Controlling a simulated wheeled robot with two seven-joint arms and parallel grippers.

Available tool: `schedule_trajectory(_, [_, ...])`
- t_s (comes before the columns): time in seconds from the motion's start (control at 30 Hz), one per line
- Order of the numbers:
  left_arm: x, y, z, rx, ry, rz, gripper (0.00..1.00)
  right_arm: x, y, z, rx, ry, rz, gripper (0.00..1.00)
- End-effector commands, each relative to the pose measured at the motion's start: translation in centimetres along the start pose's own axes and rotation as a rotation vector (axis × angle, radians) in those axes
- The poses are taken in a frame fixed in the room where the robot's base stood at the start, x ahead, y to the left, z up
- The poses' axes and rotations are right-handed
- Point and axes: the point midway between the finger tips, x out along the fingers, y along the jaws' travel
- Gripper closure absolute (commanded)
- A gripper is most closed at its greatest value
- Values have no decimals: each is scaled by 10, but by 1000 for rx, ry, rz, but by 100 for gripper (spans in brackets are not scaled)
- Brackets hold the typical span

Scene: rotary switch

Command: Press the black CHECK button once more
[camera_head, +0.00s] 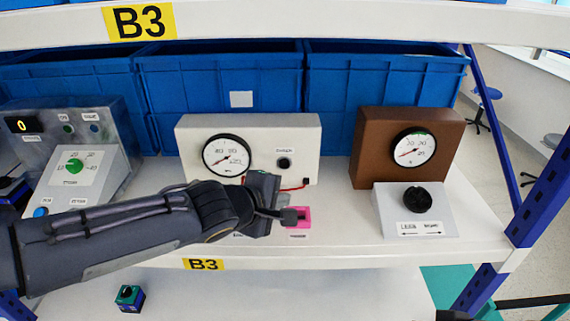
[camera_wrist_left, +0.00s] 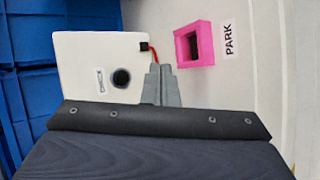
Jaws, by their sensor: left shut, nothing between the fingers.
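The black CHECK button (camera_head: 283,163) is a round dark knob on the right part of the white gauge box (camera_head: 190,140), under a small label. It also shows in the left wrist view (camera_wrist_left: 121,77), on the white face of the box. My left gripper (camera_head: 290,216) is shut and empty. It is low in front of the box, apart from the button, with its tips by a pink square frame. In the left wrist view the closed fingers (camera_wrist_left: 161,85) lie right of the button.
The pink frame (camera_wrist_left: 194,44) lies on the shelf beside a PARK label. A red wire ends at a small black block (camera_wrist_left: 144,46) at the box edge. A brown gauge box (camera_head: 367,145) and a black rotary knob (camera_head: 417,199) stand right. Blue crates (camera_head: 218,85) fill the back.

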Motion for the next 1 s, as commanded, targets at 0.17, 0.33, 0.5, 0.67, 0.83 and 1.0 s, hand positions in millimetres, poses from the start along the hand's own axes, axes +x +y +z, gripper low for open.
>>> schedule_trajectory(0.17, [7,8,-6,-2,1,-2,100,-8,-4,-4,0,0,0,52])
schedule_trajectory(0.33, [22,21,-18,-3,1,-4,100,-21,-10,-11,0,0,0,52])
schedule_trajectory(0.5, [39,33,-30,-2,2,-3,100,-34,-16,-17,0,0,0,52])
schedule_trajectory(0.67, [52,39,-39,-3,1,-2,100,-37,-17,-19,0,0,0,52])
schedule_trajectory(0.83, [59,43,-44,-1,1,-1,100,-38,-18,-19,0,0,0,52])
schedule_trajectory(1.0, [61,44,-45,0,2,0,100,-38,-18,-19,0,0,0,52])
